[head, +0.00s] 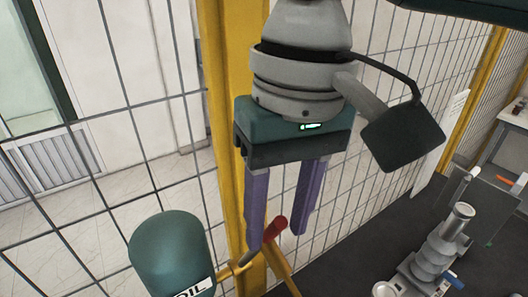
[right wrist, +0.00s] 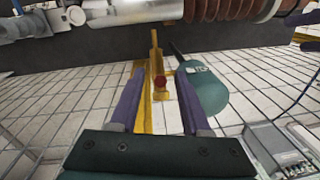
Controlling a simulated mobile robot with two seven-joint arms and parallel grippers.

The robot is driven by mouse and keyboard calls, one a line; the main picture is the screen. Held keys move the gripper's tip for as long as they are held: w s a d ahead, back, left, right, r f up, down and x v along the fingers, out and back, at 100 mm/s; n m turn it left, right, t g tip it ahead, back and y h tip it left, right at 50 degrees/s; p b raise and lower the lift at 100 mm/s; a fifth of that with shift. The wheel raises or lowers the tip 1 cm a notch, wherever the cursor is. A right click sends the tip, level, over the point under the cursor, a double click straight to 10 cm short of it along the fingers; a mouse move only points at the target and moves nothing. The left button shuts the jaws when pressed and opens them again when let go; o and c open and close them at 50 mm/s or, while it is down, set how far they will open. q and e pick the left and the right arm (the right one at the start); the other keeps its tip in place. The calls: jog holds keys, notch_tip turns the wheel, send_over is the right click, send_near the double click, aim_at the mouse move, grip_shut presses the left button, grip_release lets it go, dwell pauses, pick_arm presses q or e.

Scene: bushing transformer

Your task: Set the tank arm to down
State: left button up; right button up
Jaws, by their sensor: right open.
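The green oil tank (head: 168,250), with a white label reading "OIL", stands at the lower left of the head view. It also shows in the right wrist view (right wrist: 208,95). A yellow tank arm (head: 240,266) extends from its right side to a red handle (head: 275,229), which tilts upward in the head view. My right gripper (head: 278,238) points down with its purple fingers open. The red handle appears between the fingertips in both views; I cannot tell whether they touch it. In the right wrist view the red end (right wrist: 161,81) is seen end-on. My left gripper is not in view.
A yellow post (head: 228,90) and wire mesh fence (head: 105,160) stand behind the tank and gripper. Grey ribbed equipment (head: 440,245) stands at the right on the dark floor. In the right wrist view, a brown ribbed bushing (right wrist: 215,10) lies across the top and a grey box (right wrist: 275,148) sits lower right.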

jog(key=shift+f, duration=0.45)
grip_shut()
dwell(1.1)
